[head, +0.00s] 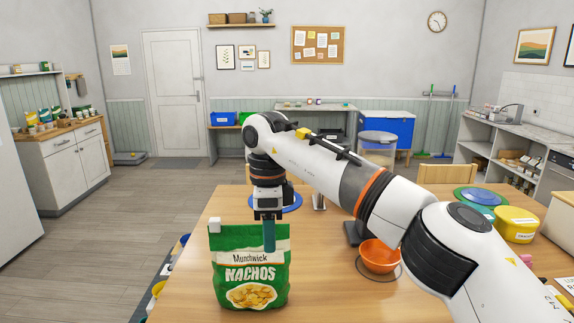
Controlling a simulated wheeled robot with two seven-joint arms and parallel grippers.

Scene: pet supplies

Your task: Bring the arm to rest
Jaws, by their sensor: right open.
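My right arm reaches in from the right across the table. My right gripper (268,218) points down at the top edge of a green nachos bag (251,285), and it is open. A teal upright piece (269,238) shows below the gripper, in front of the bag; I cannot tell whether it is a finger. Whether the gripper touches the bag is also unclear. The bag stands upright near the table's front left. My left gripper is not in view.
The wooden table (337,290) has bare room right of the bag. An orange bowl (379,257) sits under my forearm. A blue round dish (290,203) lies behind the gripper. A yellow tub (516,224) and a green round item (480,197) stand at the right.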

